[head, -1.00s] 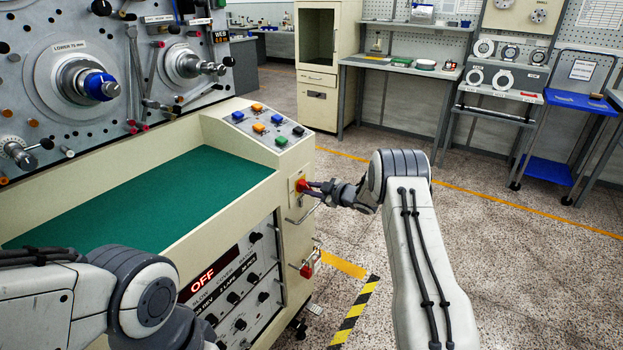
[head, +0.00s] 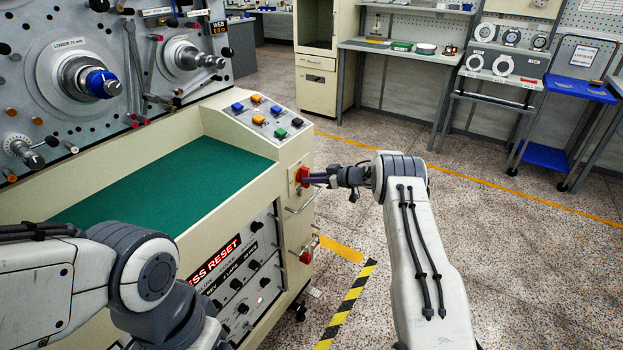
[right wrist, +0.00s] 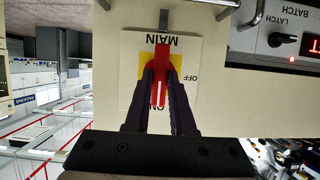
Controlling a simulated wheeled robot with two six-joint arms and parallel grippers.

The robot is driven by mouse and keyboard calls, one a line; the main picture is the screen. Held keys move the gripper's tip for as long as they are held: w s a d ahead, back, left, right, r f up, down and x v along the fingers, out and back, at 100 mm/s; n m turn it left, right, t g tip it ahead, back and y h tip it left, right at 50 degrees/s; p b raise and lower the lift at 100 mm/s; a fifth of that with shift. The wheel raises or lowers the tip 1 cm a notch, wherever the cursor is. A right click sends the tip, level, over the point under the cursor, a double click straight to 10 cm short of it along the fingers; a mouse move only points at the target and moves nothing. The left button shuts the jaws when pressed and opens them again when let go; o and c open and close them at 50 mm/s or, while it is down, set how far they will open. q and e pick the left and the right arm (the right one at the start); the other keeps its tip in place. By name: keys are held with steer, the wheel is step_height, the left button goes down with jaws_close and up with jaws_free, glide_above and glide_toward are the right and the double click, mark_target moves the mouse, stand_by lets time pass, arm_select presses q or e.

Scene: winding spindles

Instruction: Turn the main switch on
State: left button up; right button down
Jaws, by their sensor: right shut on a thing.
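The main switch (head: 302,174) is a red handle on a yellow plate, on the end face of the cream machine. In the right wrist view the switch handle (right wrist: 162,58) stands in line with the MAIN and ON lettering, which reads upside down; OFF is to the right side. My right gripper (head: 316,179) is shut on the handle; its dark fingers (right wrist: 162,80) lie along both sides of it and partly cover the ON lettering. The display (head: 215,262) shows red text ending in "SS RESET". My left arm enters at lower left; its gripper is not in view.
A metal bar handle (head: 300,203) sits just below the switch. A sloped panel of coloured buttons (head: 265,116) is above it, and the green bed (head: 165,185) lies to the left. Open floor (head: 510,260) lies to the right.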

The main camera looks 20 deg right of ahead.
stand_by(0.4)
steer(key=c, duration=0.8)
jaws_free()
steer(key=shift+o, duration=0.2)
steer(key=v, duration=1)
steer(key=shift+s+d, duration=0.15)
steer(key=shift+d, duration=0.1)
steer(key=shift+r, duration=0.1)
